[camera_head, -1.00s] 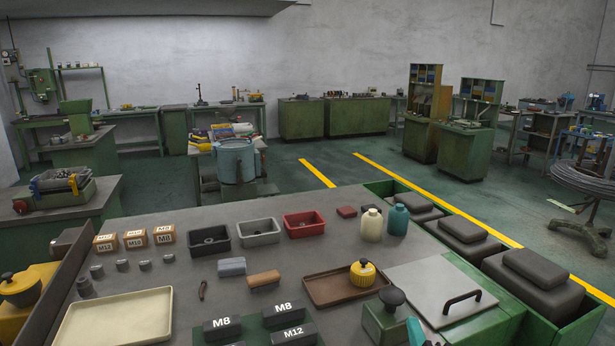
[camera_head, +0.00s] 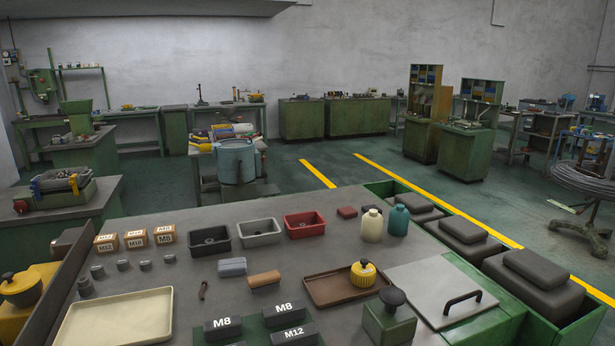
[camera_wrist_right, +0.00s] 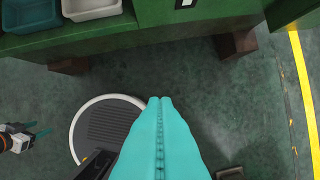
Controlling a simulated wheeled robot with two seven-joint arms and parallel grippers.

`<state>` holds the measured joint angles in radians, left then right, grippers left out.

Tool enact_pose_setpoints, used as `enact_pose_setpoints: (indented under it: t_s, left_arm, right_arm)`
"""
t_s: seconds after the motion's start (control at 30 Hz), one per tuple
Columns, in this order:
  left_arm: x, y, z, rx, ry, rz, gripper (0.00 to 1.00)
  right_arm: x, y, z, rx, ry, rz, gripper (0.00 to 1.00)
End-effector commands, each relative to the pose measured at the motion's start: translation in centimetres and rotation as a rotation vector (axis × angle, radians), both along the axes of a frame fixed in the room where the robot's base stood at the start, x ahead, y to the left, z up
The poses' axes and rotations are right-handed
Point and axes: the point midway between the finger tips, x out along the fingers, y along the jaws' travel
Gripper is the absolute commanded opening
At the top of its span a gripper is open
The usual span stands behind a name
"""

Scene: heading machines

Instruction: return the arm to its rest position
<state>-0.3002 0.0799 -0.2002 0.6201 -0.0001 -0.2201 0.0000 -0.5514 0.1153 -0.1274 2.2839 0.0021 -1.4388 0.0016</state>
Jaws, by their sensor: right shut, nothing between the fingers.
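My right gripper (camera_wrist_right: 160,101) shows in the right wrist view. Its two long teal fingers are pressed together with nothing between them. It hangs over the dark green floor (camera_wrist_right: 262,120), in front of the green bench side (camera_wrist_right: 130,38) and apart from it. What seems to be my left gripper (camera_wrist_right: 36,132), with teal fingers, shows small at the left edge of the right wrist view; how far apart its fingers are is too small to tell. Neither gripper is in the head view.
In the head view the workbench holds a cream tray (camera_head: 118,318), a brown tray (camera_head: 322,289) with a yellow pot (camera_head: 363,274), a green box with a dark knob (camera_head: 388,322) and a grey lid with a black handle (camera_head: 425,280). Bare floor lies below the bench edge.

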Motion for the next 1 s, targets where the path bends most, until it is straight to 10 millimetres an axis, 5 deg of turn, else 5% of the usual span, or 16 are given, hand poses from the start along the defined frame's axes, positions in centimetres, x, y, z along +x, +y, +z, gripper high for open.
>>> enact_pose_setpoints:
  t_s: [0.27, 0.43, 0.7, 0.83, 1.0]
  left_arm:
    - [0.0, 0.0, 0.0, 0.000, 0.000, 0.000, 0.58]
    - [0.0, 0.0, 0.0, 0.000, 0.000, 0.000, 0.58]
    - [0.0, 0.0, 0.0, 0.000, 0.000, 0.000, 0.58]
    - [0.0, 0.0, 0.0, 0.000, 0.000, 0.000, 0.58]
    - [0.0, 0.0, 0.0, 0.000, 0.000, 0.000, 0.58]
  right_arm:
    - [0.3, 0.2, -9.3, -0.004, 0.042, 0.007, 0.00]
    - [-1.5, 0.0, -18.0, -0.008, 0.081, 0.015, 0.00]
    - [-9.3, -1.2, -30.5, -0.017, 0.145, 0.029, 0.00]
    - [-13.7, -2.1, -34.1, -0.020, 0.169, 0.035, 0.00]
    - [-17.7, -2.9, -36.1, -0.023, 0.187, 0.041, 0.00]
